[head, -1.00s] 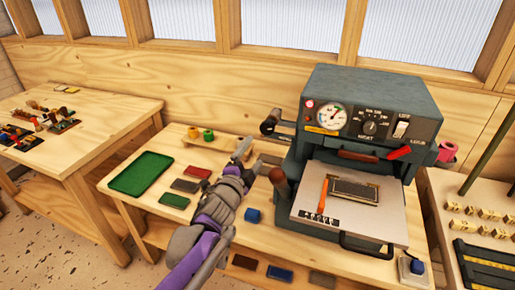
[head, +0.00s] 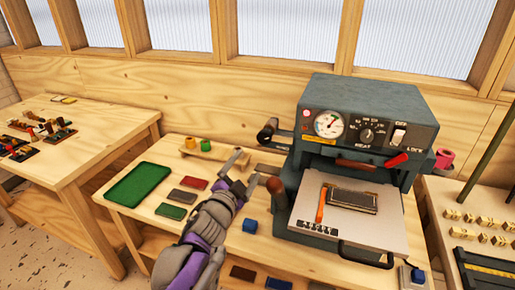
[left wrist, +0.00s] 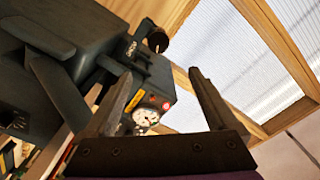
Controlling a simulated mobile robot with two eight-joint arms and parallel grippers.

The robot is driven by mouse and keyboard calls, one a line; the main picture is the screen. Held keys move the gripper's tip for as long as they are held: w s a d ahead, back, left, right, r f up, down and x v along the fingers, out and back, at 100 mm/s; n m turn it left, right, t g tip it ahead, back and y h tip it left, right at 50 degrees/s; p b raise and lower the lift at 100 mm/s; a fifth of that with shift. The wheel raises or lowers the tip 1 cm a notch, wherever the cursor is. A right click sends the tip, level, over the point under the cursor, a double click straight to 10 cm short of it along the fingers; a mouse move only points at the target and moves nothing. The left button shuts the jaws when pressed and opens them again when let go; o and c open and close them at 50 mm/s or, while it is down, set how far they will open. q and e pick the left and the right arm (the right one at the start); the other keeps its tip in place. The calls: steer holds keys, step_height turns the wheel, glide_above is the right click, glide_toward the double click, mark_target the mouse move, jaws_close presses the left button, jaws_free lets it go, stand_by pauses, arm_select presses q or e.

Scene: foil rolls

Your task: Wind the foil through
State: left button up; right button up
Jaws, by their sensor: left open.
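The grey-green foil press (head: 370,112) stands on the wooden bench with a gauge and dials on its front. A dark crank or roller with a round end (head: 268,131) sticks out from its left side; it also shows in the left wrist view (left wrist: 157,39). A pink foil roll (head: 444,158) sits at the press's right side. My left gripper (head: 249,161) is open and empty, left of the press and below the crank. In the left wrist view its two fingers (left wrist: 160,75) stand apart with the press behind them. My right gripper is not in view.
A red-brown knobbed lever (head: 275,185) stands close to the right of my left gripper. Green and orange spools (head: 206,144) sit on a wooden holder behind it. A green tray (head: 140,184) and small coloured blocks lie at the bench's left. A plate (head: 350,200) projects from the press.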

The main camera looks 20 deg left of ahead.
mark_target(266, 133)
arm_select(q)
steer(key=w+n, duration=0.5)
steer(key=w, duration=0.2)
steer(key=w+n, duration=0.5)
steer(key=w, duration=0.1)
steer(key=w+n+p, duration=0.1)
steer(key=w+n, duration=0.3)
steer(key=w, duration=0.3)
steer(key=shift+w+d+f+n, duration=0.1)
steer(key=shift+w+f+n, duration=0.05)
steer(key=shift+w+n, duration=0.2)
steer(key=c, duration=1.4)
